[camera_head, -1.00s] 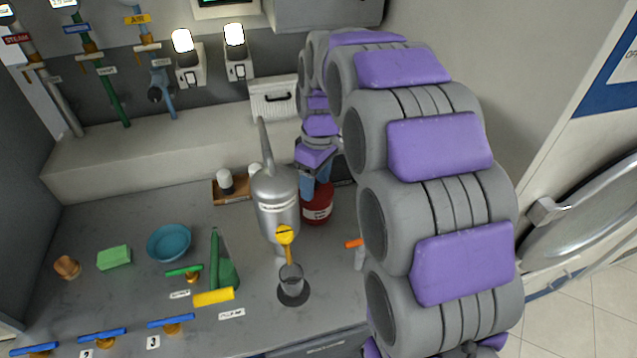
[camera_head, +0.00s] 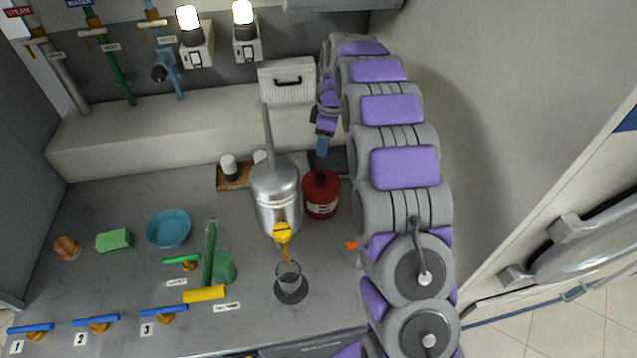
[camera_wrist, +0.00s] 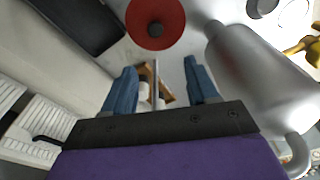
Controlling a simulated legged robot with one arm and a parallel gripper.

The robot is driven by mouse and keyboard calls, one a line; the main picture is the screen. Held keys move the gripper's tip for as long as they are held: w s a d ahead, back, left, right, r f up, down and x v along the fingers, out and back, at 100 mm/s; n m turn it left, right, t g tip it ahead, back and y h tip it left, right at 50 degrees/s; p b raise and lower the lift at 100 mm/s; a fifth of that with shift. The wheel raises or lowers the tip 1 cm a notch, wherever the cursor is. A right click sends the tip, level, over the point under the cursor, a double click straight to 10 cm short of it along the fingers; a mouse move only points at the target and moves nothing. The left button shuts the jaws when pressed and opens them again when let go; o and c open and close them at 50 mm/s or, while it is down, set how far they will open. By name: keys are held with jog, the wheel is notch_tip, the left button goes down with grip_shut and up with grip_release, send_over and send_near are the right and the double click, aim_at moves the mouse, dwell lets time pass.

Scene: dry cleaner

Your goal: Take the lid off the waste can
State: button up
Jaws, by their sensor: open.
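The red waste can (camera_head: 320,202) stands on the counter with a label on its front. Its red lid (camera_head: 321,178) with a dark knob is seated on top. The lid also shows as a round red disc with a black knob in the wrist view (camera_wrist: 140,28). My gripper (camera_head: 322,148) is above and behind the can, apart from it. In the wrist view its two blue fingers (camera_wrist: 160,82) are spread with nothing gripped between them, and the lid lies beyond their tips.
A tall silver vessel (camera_head: 272,190) with a yellow tap stands close left of the can. A small wooden tray (camera_head: 232,182) is behind it. A white box (camera_head: 287,82) sits on the ledge. A blue bowl (camera_head: 168,229) and green sponge (camera_head: 114,240) are left.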

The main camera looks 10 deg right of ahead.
jog(key=b, duration=0.2)
send_over(322, 175)
jog(key=f, duration=0.9)
jog(key=shift+s+d+f, duration=0.3)
jog(key=shift+d+f, duration=0.05)
jog(key=shift+a+f, duration=0.4)
jog(key=shift+a, duration=0.1)
jog(key=shift+a+f, duration=0.1)
jog(key=shift+f, duration=0.25)
jog(key=f, duration=0.2)
jog(key=d+f+b, duration=0.1)
jog(key=f, duration=0.1)
jog(key=shift+w, duration=0.35)
jog(key=shift+a, duration=0.35)
jog(key=shift+c, duration=1.2)
jog(key=shift+a, duration=0.15)
jog(key=c, duration=0.3)
jog(key=shift+d, duration=0.35)
grip_shut()
jog(key=shift+a+r, duration=0.1)
